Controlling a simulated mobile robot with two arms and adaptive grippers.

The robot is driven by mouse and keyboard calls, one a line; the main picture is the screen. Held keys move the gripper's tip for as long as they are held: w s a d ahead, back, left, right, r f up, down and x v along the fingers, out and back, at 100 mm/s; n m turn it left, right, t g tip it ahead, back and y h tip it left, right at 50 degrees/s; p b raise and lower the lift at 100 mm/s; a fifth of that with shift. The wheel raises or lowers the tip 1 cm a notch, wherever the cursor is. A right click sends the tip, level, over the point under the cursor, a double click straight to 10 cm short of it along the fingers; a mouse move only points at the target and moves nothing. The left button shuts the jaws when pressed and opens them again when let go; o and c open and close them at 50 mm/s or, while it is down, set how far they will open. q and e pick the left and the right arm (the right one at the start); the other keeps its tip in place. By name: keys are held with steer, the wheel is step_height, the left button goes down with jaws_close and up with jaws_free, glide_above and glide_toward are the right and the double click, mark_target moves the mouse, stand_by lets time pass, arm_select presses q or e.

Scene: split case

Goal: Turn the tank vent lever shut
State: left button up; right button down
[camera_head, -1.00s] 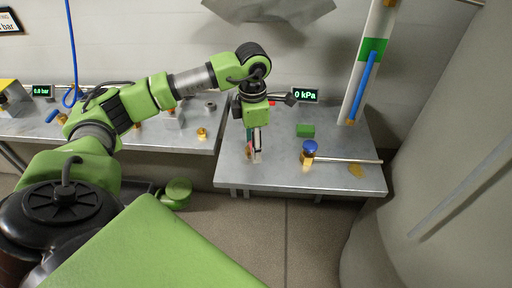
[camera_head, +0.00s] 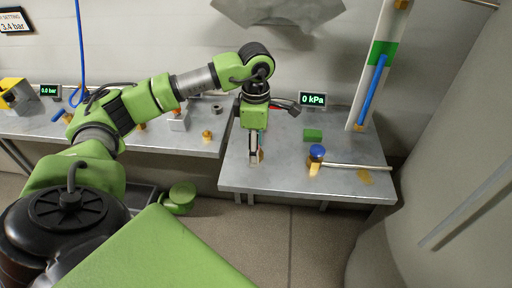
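A long blue lever (camera_head: 374,88) lies nearly along a pale upright pipe (camera_head: 359,108) with a green band (camera_head: 382,53), at the right back of the right bench. It looks like the vent lever, but no label on it is readable. My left gripper (camera_head: 255,160) points down over the front left of the right bench, well left of the lever and apart from it. Its fingers are small and seen edge-on. A small brownish patch shows at the fingertips; I cannot tell whether it is held. My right gripper is out of view.
A brass valve with a blue knob (camera_head: 317,151) and a thin rod (camera_head: 355,166) lie on the right bench (camera_head: 290,179). A green block (camera_head: 313,135) and a "0 kPa" display (camera_head: 312,99) stand behind. A large grey tank (camera_head: 450,170) fills the right side.

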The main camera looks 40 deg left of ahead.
arm_select(q)
steer(key=o, duration=1.1)
step_height(320, 180, up, 12)
stand_by(0.4)
